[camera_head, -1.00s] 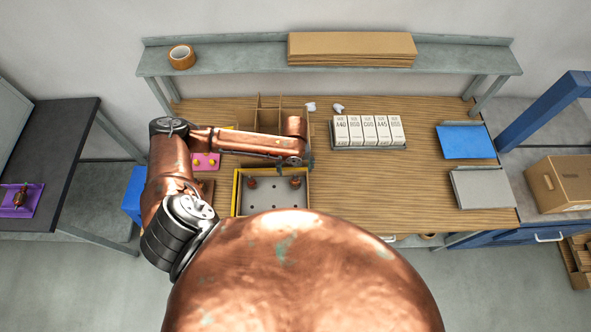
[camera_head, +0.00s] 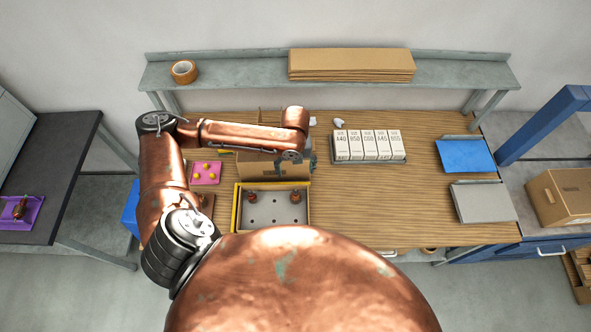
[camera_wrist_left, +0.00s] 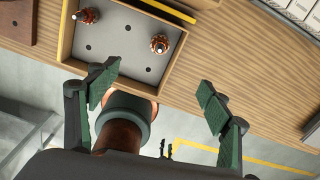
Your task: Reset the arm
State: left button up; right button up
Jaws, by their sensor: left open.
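My left arm (camera_head: 240,136) comes in from the left in the head view and reaches across the back of the table. My left gripper (camera_head: 308,157) hangs at its end, mostly hidden by the wrist there. In the left wrist view the left gripper (camera_wrist_left: 160,80) has its green fingers wide apart with nothing between them. Below it lies a shallow tray (camera_head: 308,215) with a grey holed plate; the tray also shows in the wrist view (camera_wrist_left: 66,38). Two copper-wound armatures (camera_head: 295,196) (camera_wrist_left: 159,44) stand in its far part. My right gripper is not in view.
An open cardboard box (camera_head: 262,168) stands behind the tray, partly under my arm. A pink plate (camera_head: 205,180) with yellow knobs lies left of it. White labelled boxes (camera_head: 369,145) stand right of my gripper. The table's right-centre is clear. A shelf (camera_head: 230,74) runs behind.

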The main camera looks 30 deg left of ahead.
pick_arm(q)
jog(key=shift+r, duration=0.1)
notch_tip(320, 180, up, 12)
dwell(0.5)
